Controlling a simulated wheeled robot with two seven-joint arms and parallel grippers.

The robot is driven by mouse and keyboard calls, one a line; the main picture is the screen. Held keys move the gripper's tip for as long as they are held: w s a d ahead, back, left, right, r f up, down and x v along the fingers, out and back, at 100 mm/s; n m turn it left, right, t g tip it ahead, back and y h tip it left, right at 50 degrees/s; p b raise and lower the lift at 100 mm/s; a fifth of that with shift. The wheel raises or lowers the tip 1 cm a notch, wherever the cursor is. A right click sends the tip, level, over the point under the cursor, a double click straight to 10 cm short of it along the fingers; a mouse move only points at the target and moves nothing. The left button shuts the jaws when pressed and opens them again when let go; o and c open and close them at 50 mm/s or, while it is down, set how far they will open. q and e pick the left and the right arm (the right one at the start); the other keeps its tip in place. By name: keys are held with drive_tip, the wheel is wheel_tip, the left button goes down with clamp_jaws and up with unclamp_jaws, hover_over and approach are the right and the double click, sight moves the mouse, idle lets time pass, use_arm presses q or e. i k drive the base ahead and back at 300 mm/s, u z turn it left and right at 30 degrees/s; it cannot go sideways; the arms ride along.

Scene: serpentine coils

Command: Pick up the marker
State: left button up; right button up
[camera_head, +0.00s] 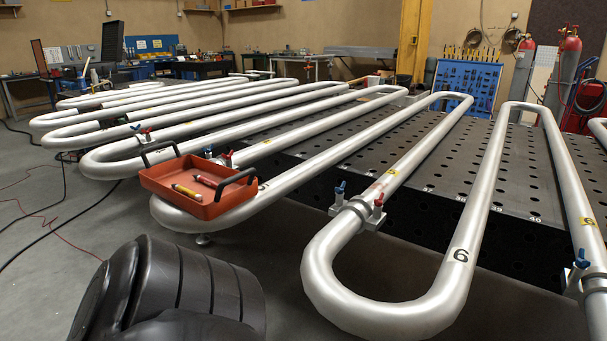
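A red-orange tray (164,184) with dark handles rests on the bend of a silver pipe, left of centre. Two small stick-shaped items lie in it. One is a yellowish marker with a red end (187,193), near the tray's front wall. The other is a thin red and pale stick (205,181), close to the right handle; I cannot tell whether it is also a marker. Neither of my grippers shows in the head view.
Silver serpentine pipes (385,318) run across a perforated dark table (440,195). Clamps with red and blue handles (378,204) stick up along them. Dark cables (66,195) lie on the grey floor at left. Workbenches and red gas cylinders (568,55) stand at the back.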

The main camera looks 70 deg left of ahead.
sight(211, 183)
drive_tip(key=u, duration=2.7)
